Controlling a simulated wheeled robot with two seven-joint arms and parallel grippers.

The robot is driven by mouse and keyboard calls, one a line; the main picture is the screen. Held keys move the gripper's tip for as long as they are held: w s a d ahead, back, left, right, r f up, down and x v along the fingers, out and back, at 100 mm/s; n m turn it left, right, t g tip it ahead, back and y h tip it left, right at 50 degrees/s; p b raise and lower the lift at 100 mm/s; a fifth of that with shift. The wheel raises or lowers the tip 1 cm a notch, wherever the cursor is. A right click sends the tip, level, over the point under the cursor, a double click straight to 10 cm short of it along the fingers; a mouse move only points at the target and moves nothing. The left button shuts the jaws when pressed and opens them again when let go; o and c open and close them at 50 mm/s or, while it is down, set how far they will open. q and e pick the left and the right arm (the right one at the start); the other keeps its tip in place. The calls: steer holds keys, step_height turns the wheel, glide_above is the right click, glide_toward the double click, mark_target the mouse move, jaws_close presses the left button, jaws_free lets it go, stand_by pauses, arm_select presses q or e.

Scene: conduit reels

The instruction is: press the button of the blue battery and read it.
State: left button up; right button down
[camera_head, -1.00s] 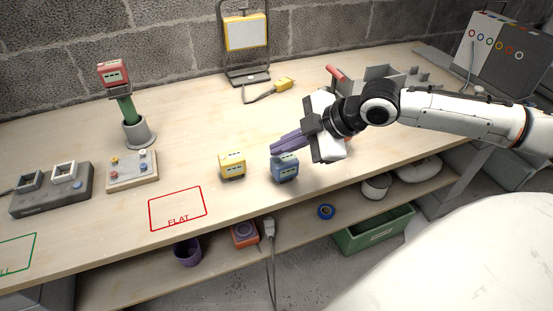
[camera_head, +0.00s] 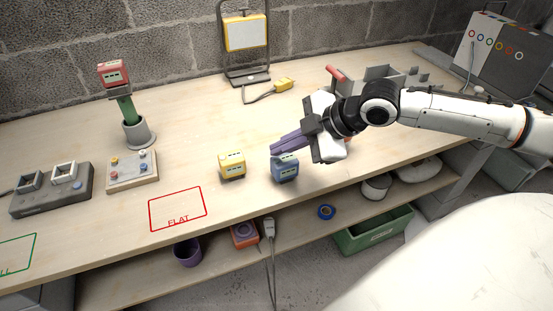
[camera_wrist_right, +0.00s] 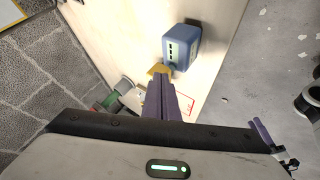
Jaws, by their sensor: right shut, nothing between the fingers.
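The blue battery (camera_head: 285,169) stands upright on the workbench, right of the yellow battery (camera_head: 232,165).
A red battery (camera_head: 113,73) sits on a green post at the back left. A red outline marked FLAT (camera_head: 178,209) lies empty near the front edge.

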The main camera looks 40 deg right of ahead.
steer(key=shift+f, duration=0.15)
stand_by(0.5)
steer(key=shift+f+p, duration=0.2)
steer(key=shift+p, duration=0.1)
steer(key=shift+f, duration=0.1)
steer(key=shift+f, duration=0.4)
stand_by(0.6)
steer(key=shift+r, duration=0.1)
steer(key=shift+r+p, duration=0.7)
steer(key=shift+p, duration=0.55)
